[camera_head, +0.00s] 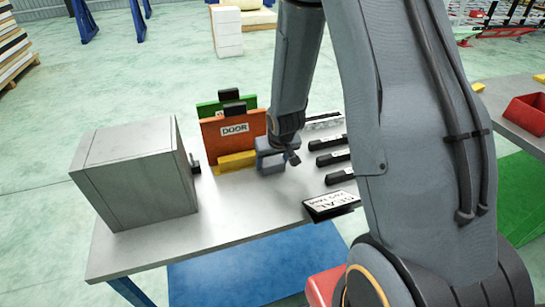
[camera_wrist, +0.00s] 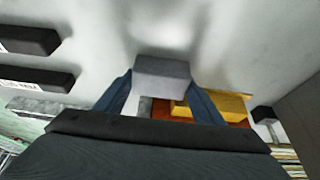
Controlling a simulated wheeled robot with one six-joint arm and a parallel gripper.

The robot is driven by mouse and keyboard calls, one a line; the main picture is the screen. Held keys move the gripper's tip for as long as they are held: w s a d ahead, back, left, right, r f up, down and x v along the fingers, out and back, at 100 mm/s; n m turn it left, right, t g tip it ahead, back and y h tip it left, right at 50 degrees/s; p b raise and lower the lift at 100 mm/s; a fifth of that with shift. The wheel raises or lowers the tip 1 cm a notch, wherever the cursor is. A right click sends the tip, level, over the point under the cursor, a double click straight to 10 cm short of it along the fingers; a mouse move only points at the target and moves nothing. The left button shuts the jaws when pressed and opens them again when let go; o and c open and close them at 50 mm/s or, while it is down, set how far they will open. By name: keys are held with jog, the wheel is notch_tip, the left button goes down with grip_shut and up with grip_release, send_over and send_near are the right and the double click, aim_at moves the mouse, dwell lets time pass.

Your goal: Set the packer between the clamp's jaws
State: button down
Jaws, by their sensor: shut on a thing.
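My gripper (camera_wrist: 163,84) points down over the table, its two blue fingers shut on a plain grey block (camera_wrist: 163,70). The block also shows in the head view (camera_head: 273,168), low over or on the tabletop; I cannot tell if it touches. It is just right of a yellow piece (camera_head: 237,161) at the foot of an orange panel marked DOOR (camera_head: 234,129). A green panel (camera_head: 208,107) stands behind the orange one. Several black bars (camera_head: 333,158) lie in a row to the right. No clamp jaws can be made out for certain; my arm hides part of the table.
A large grey box (camera_head: 135,180) stands on the table's left side, with a black knob (camera_head: 195,168) facing the panels. A SEAL label (camera_head: 330,203) lies near the table's right edge. The front middle of the tabletop (camera_head: 225,215) is clear.

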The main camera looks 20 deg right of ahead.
dwell(0.3)
jog(key=c, duration=0.8)
grip_release()
jog(key=shift+f, duration=0.1)
jog(key=o, duration=0.3)
